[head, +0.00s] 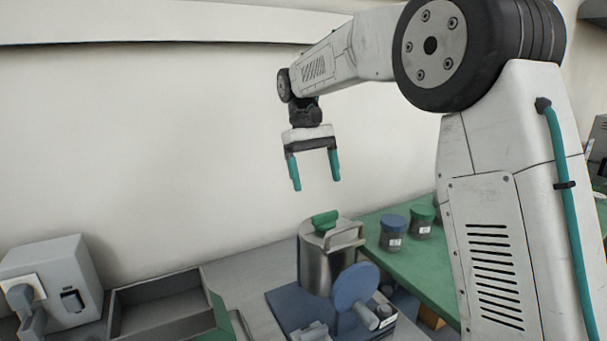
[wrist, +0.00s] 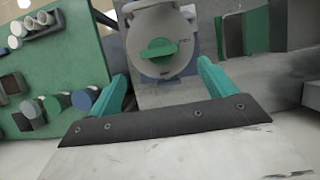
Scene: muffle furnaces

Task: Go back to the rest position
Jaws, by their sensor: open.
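My gripper (head: 316,180) hangs from my arm in the head view, pointing down, with its two teal fingers spread apart and nothing between them. It is well above the bench and above a steel canister (head: 315,262) with a green knob on its lid. In the wrist view my gripper (wrist: 165,85) also shows open, with the canister's lid (wrist: 160,22) and its green knob (wrist: 159,49) beyond the fingertips. The gripper is apart from the canister.
A blue disc (head: 356,287) stands beside the canister on a blue base. Jars with blue (head: 393,231) and green (head: 421,220) lids stand on a green surface (head: 436,272). A grey box (head: 62,270) and an open tray (head: 158,291) are at left. Air around the gripper is clear.

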